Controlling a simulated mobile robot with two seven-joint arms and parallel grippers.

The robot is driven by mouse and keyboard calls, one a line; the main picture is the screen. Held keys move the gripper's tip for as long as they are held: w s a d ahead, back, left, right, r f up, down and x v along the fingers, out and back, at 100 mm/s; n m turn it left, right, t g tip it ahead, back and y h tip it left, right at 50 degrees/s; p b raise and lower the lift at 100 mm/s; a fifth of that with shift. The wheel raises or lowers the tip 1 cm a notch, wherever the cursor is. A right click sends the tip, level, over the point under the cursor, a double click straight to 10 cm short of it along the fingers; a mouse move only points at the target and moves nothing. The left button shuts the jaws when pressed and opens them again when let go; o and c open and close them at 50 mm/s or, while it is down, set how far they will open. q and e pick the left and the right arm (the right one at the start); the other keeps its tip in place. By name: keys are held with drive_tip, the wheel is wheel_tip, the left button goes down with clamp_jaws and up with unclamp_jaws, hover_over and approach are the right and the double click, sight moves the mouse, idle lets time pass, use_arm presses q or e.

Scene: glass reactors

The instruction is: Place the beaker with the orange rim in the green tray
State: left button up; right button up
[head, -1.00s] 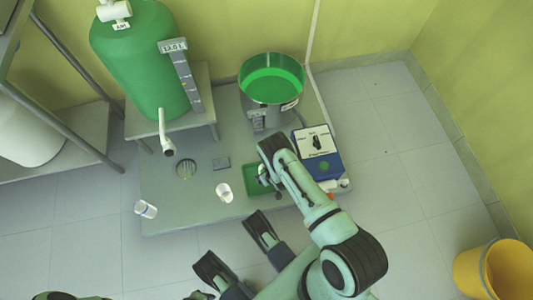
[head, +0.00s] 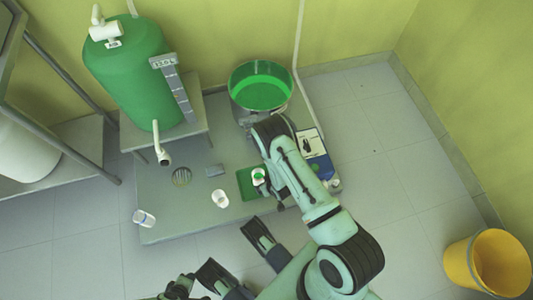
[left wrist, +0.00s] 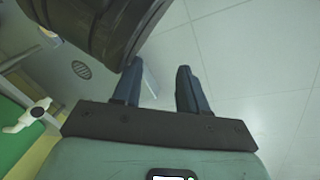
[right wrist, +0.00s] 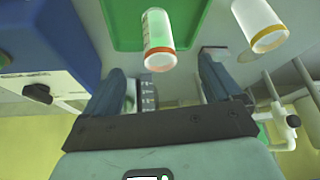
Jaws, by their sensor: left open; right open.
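The beaker with the orange-red rim (right wrist: 159,42) stands upright on the green tray (right wrist: 112,28) in the right wrist view. In the head view the beaker (head: 258,174) shows in the tray (head: 246,187), partly covered by my right arm. My right gripper (head: 268,188) is low beside the beaker, mostly hidden in the head view. Its fingers (right wrist: 165,72) are open and apart, with the beaker just beyond their tips and no finger visibly closed on it. My left gripper (head: 228,242) is open and empty near the platform's front edge; its fingers also show in the left wrist view (left wrist: 158,78).
A beaker with a yellow-orange rim (right wrist: 260,24) stands beside the tray. Another beaker (head: 144,218) is near the platform's left front corner. A blue-and-white device (head: 318,155) and a green-filled pot (head: 260,90) are right of and behind the tray. A green tank (head: 130,80) stands back left.

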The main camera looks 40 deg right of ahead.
drive_tip(key=s+a+r+m+g+y, duration=0.2)
drive_tip(key=s+a+r+g, duration=0.1)
drive_tip(key=s+a+r, duration=0.5)
drive_tip(key=shift+s+a+r+y, duration=0.35)
drive_tip(key=shift+s+a+y, duration=0.1)
drive_tip(key=shift+a, duration=0.55)
